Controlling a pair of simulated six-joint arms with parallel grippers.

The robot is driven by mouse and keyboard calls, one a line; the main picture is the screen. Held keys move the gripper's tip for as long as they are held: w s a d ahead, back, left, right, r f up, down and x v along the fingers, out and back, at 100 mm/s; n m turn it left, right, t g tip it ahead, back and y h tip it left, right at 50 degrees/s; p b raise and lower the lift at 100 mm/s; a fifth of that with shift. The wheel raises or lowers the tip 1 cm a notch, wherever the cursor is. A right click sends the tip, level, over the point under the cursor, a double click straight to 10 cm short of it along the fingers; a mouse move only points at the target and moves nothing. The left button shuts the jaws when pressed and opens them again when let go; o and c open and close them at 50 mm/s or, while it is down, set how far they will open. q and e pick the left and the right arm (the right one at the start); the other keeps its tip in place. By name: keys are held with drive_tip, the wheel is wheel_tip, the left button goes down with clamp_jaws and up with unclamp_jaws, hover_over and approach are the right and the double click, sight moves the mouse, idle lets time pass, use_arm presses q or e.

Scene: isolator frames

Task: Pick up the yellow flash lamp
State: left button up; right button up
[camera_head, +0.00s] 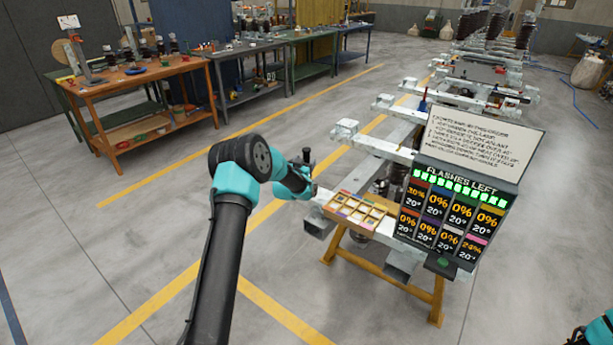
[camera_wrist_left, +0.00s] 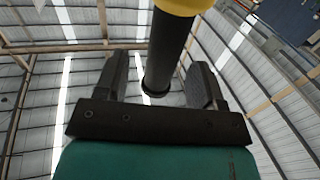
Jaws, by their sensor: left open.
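The yellow flash lamp (camera_wrist_left: 168,40) shows in the left wrist view as a black cylinder with a yellow part at the top edge. Its black shaft extends between the two dark fingers of my left gripper (camera_wrist_left: 158,66). The fingers are apart, with a visible gap on each side of the shaft.
A small tray with several compartments (camera_head: 340,221) lies just right of my left gripper. A "FLASHES LEFT" display panel (camera_head: 452,213) stands right of it, with a white text board (camera_head: 480,139) above. A wooden workbench (camera_head: 137,95) stands far left. Open floor lies between.

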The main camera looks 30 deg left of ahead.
use_arm(q)
drive_tip(key=shift+w+a+f, duration=0.1)
drive_tip(key=shift+w+a, duration=0.15)
drive_tip(key=shift+w, duration=0.9)
drive_tip(key=shift+w+a, duration=0.25)
drive_tip(key=shift+w, duration=0.85)
drive_tip(key=shift+c, duration=0.2)
clamp_jaws()
drive_tip(key=shift+r, duration=0.2)
